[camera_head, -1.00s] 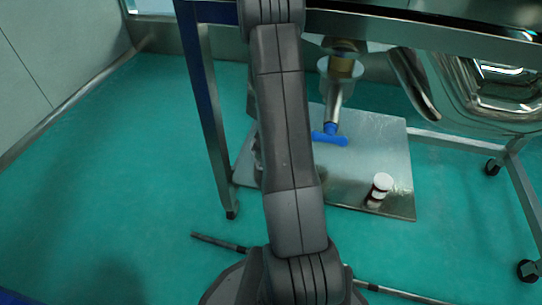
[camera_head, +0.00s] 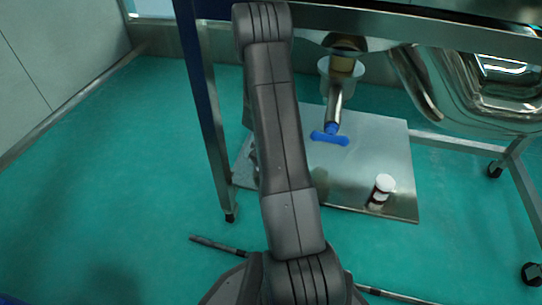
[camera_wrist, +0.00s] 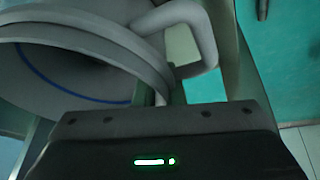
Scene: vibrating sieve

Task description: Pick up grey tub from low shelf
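A grey tub (camera_wrist: 75,50) fills the upper left of the wrist view, close to the camera. Its round rim is tilted towards me and a blue line runs around the inside. A thick looped grey handle (camera_wrist: 207,38) stands out on its right side. The dark body of my gripper (camera_wrist: 155,125), with a green light, spans the bottom of the wrist view. In the head view my arm hides the gripper, and I cannot make out the tub.
A steel vessel (camera_head: 450,95) is at right. Open floor lies left.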

